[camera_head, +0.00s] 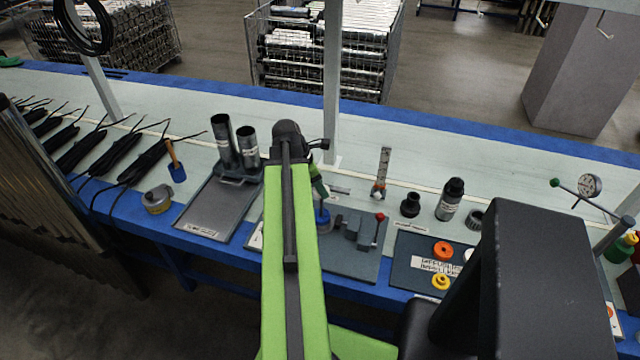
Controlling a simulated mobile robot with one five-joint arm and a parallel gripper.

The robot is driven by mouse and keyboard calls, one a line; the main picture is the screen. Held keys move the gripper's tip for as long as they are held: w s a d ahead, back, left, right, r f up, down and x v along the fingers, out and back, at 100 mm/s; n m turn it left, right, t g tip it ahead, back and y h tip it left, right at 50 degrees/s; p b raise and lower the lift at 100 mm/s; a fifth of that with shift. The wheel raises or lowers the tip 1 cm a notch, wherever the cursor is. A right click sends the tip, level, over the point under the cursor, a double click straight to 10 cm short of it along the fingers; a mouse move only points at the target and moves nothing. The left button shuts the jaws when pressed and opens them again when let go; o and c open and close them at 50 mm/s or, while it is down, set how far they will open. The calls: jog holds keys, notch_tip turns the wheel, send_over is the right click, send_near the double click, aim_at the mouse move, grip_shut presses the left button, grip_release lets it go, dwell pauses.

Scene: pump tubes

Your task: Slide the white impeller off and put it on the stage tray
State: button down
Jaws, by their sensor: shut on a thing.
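My green arm reaches out over the bench from the front. My gripper (320,204) is partly hidden by the arm, low over the grey fixture (366,254). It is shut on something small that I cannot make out. A round blue part (322,218) shows right below it; I cannot tell whether they touch. A white round piece (468,255), perhaps the white impeller, shows in part beside the labelled dark tray's orange ring (442,251) and yellow ring (440,282). My black body part covers its right side. The dark tray (405,262) may be the stage tray.
A grey tray (205,212) with two upright metal tubes (235,145) stands left of my arm. A red-knobbed lever (379,222) rises from the fixture. A black-capped bottle (449,200) and a black fitting (410,204) stand behind the dark tray. A post (332,90) rises behind my gripper.

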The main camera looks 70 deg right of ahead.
notch_tip(320, 180, up, 4)
jog(key=p, duration=0.4)
jog(key=shift+r, duration=0.25)
dwell(0.5)
